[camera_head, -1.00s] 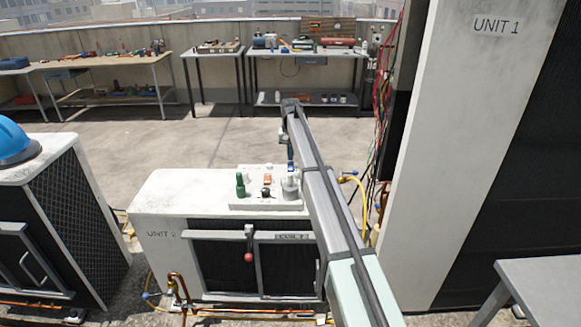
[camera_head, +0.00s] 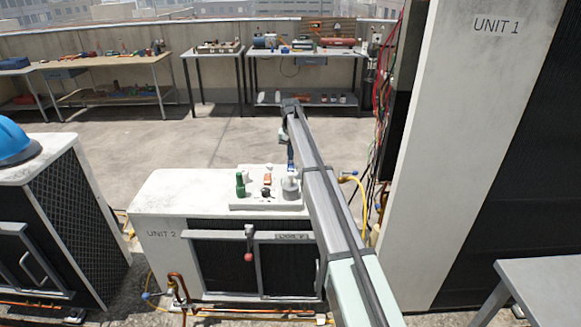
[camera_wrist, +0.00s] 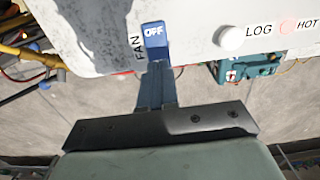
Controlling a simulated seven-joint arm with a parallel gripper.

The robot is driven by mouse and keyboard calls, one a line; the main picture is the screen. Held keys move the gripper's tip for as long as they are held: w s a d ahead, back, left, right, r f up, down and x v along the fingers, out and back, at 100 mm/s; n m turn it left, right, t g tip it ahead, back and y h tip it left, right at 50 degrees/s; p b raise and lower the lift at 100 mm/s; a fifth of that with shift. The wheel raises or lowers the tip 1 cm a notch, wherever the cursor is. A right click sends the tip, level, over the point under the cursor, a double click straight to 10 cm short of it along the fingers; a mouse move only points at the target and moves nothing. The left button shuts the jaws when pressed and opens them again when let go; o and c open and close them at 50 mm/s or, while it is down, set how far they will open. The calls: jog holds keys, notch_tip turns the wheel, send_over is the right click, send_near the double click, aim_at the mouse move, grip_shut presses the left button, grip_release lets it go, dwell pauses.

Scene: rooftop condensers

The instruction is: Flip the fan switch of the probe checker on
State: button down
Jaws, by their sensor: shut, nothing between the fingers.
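The probe checker (camera_head: 240,205) is a white panel on top of the Unit 2 condenser. In the wrist view its white face (camera_wrist: 200,55) fills the upper part. The fan switch (camera_wrist: 154,33) is a blue rocker marked OFF, beside a FAN label. My gripper (camera_wrist: 156,68) is shut and empty, its fingertips at the lower edge of the switch in the picture. I cannot tell whether they touch it. In the head view my gripper (camera_head: 291,160) is above the checker's right part, and my arm hides some of that side.
The tall Unit 1 cabinet (camera_head: 480,80) and hanging wires (camera_head: 383,90) stand to the right. Open floor lies behind.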

aim_at(290, 163)
jog(key=shift+f, duration=1)
dwell(0.8)
jog(key=shift+r, duration=3.5)
jog(key=shift+a, duration=0.1)
